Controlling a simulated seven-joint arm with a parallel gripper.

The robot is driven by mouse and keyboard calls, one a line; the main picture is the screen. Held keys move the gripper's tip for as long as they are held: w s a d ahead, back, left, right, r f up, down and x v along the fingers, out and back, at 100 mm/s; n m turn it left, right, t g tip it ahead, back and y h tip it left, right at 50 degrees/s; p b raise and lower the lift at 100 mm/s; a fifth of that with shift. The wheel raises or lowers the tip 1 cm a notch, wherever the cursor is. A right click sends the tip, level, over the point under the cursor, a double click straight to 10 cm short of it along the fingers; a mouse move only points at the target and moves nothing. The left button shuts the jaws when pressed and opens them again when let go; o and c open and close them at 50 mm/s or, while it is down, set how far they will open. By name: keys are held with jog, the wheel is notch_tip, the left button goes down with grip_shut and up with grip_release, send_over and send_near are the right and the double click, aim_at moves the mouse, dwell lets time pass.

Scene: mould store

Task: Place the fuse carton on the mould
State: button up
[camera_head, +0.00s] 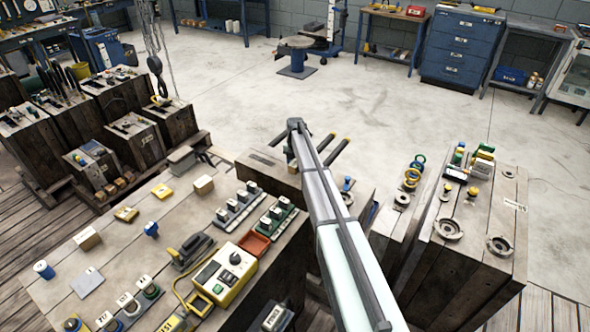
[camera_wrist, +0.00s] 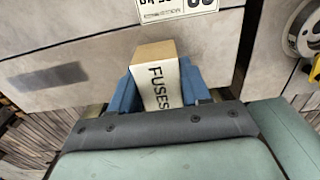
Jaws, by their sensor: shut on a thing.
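The fuse carton (camera_wrist: 160,84), a tan and white box lettered FUSES, is between the two blue fingers of my gripper (camera_wrist: 157,88) in the wrist view. The fingers are shut on its sides. A large grey-beige mould block (camera_wrist: 75,68) with a dark slot and a white label plate lies just beyond the carton. I cannot tell whether the carton touches it. In the head view my arm reaches over a block (camera_head: 262,160) in the middle.
A block (camera_head: 487,205) on the right carries rings, small bottles and boxes. A crowded bench (camera_head: 110,255) at the left holds a yellow control box (camera_head: 228,272), switches and an orange tray (camera_head: 255,244). A chain hook (camera_head: 155,66) hangs behind. Bare floor lies beyond the blocks.

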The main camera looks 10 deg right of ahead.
aim_at(295, 163)
jog(key=shift+f, duration=1.05)
jog(key=shift+f, duration=0.2)
jog(key=o, duration=1.1)
notch_tip(295, 163, up, 12)
jog(key=shift+r, duration=0.2)
